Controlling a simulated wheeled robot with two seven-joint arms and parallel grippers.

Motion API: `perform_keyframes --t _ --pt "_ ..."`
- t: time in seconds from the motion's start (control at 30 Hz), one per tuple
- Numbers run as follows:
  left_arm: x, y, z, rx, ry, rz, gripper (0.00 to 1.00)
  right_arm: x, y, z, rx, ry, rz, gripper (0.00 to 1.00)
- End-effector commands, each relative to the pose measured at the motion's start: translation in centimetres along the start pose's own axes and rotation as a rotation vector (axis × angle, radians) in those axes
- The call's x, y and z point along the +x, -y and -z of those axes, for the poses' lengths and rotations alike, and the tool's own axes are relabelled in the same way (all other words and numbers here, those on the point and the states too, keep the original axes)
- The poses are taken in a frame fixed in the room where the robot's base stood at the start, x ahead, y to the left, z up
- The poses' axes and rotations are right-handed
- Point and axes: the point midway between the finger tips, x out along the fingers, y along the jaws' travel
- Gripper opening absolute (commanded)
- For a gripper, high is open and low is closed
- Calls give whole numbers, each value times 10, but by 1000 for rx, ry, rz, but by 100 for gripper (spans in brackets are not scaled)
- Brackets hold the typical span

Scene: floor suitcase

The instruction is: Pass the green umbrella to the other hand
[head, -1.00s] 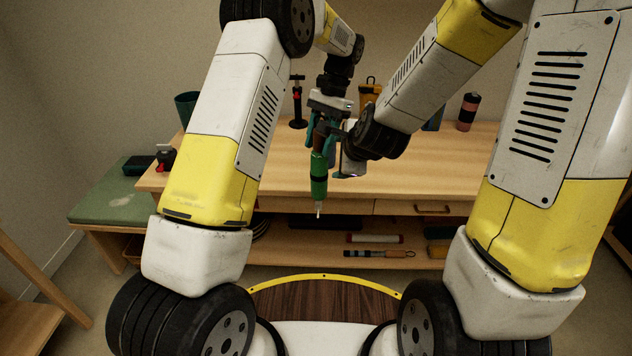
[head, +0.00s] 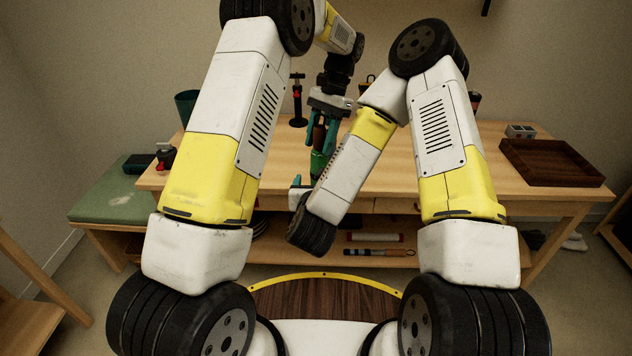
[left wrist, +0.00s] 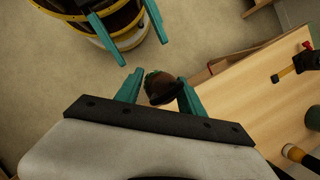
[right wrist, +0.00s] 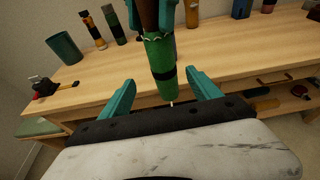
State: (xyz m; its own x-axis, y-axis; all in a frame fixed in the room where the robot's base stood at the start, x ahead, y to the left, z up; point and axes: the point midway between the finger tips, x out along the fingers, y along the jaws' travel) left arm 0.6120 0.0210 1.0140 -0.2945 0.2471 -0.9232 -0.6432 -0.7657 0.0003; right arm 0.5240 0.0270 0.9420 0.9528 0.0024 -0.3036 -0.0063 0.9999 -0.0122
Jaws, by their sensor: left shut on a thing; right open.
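The green umbrella (head: 318,162) hangs upright, tip down, above the front part of the table, with a brown handle at its top. My left gripper (head: 319,130) is shut on the handle; the left wrist view shows the handle end (left wrist: 160,88) between its teal fingers. My right gripper (head: 298,187) is open and empty, low and near the umbrella, its forearm partly covering the view. In the right wrist view the green canopy (right wrist: 161,65) appears ahead, lined up between the open fingers (right wrist: 163,84). The left wrist view shows the right fingers (left wrist: 142,48) apart from the handle.
The wooden table (head: 400,182) stands behind, with a lower shelf holding several tools. A dark brown tray (head: 550,162) is at its right end. A dark green cup (right wrist: 64,47) and several bottles stand toward its back. A green-topped bench (head: 110,200) is at left.

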Motion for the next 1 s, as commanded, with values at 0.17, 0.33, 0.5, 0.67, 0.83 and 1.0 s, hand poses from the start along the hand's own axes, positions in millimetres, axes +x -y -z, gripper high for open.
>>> perform_keyframes --t 0.17,0.33,0.5,0.67,0.83,1.0 --pt "0 0 0 0 -1 0 0 13 0 -2 19 11 6 72" --pt "0 0 0 0 0 0 0 43 1 -2 17 10 7 72" --pt "0 0 0 0 0 0 0 76 1 -2 17 10 6 72" --pt "0 0 0 0 -1 0 0 100 1 -2 14 9 5 72" --pt "0 0 0 0 0 0 0 115 1 -2 14 8 3 72" --pt "0 0 0 0 -1 0 0 118 1 -2 13 8 3 72"
